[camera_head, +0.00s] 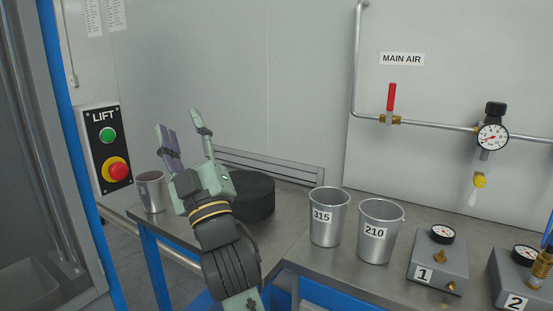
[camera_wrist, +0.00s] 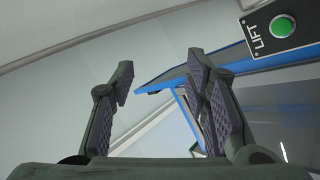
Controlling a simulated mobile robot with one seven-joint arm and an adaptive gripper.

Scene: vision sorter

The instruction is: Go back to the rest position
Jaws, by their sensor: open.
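My gripper (camera_head: 183,137) is raised above the left part of the steel bench (camera_head: 285,183) in the head view, its fingers pointing up. It is open, with nothing between the fingers. In the wrist view my gripper (camera_wrist: 160,82) also shows its two padded fingers spread wide apart and empty. Behind them are a pale wall and a blue frame.
A metal cup (camera_head: 151,192) and a dark round block (camera_head: 252,196) stand near my gripper. Cups marked 315 (camera_head: 327,228) and 210 (camera_head: 377,245) and gauge boxes 1 (camera_head: 428,272) and 2 (camera_head: 510,290) stand right. The LIFT panel (camera_head: 106,147) is at left.

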